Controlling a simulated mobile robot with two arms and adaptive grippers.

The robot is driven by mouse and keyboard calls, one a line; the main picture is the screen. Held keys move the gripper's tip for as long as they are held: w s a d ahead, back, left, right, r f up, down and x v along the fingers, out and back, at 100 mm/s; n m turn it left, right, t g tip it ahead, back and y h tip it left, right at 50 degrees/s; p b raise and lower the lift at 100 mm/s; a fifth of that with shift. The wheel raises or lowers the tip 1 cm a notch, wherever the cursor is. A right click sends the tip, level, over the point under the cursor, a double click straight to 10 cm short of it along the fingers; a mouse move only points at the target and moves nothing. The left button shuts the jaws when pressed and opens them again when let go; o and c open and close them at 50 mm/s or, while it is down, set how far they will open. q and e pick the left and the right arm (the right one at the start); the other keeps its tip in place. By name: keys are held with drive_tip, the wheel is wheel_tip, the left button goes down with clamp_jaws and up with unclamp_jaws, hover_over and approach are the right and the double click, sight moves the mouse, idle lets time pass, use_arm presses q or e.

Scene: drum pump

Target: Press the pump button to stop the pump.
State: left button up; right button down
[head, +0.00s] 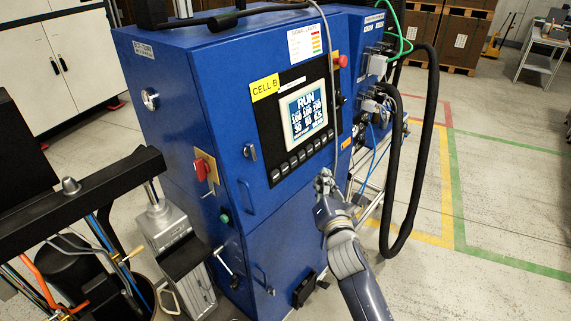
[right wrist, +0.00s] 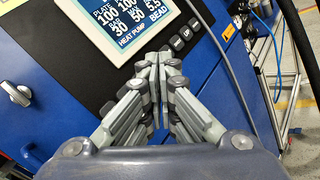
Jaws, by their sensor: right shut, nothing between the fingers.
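The control screen (head: 304,112) on the blue cabinet reads RUN. A row of keys (head: 303,158) runs below it on the black panel. In the right wrist view the screen (right wrist: 125,22) shows HEAT and PUMP labels along its lower edge. An end key (right wrist: 107,107) and keys marked UP (right wrist: 186,33) show there; my fingers hide the keys between. My right gripper (head: 324,182) is shut and empty, in front of the cabinet near the right end of the key row. Its closed fingertips (right wrist: 160,62) point at the panel; I cannot tell whether they touch it. My left gripper is out of view.
A red emergency button (head: 341,61) sits right of the screen. A red rotary switch (head: 203,170) and green button (head: 225,217) are on the cabinet's left part. Black hoses (head: 431,130) hang at the right.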

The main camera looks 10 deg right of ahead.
sight(284, 169)
drive_tip(key=shift+r, duration=0.25)
drive_tip(key=w+a+f+b, duration=0.1)
drive_tip(key=w+a+b, duration=0.4)
drive_tip(key=w+b, duration=0.1)
drive_tip(key=shift+w+a+f, duration=0.15)
drive_tip(key=shift+w+f, duration=0.2)
drive_tip(key=shift+w, duration=0.1)
idle(1.4)
drive_tip(key=shift+w+a+f, duration=0.1)
drive_tip(key=shift+w+a, duration=0.15)
drive_tip(key=shift+w, duration=0.1)
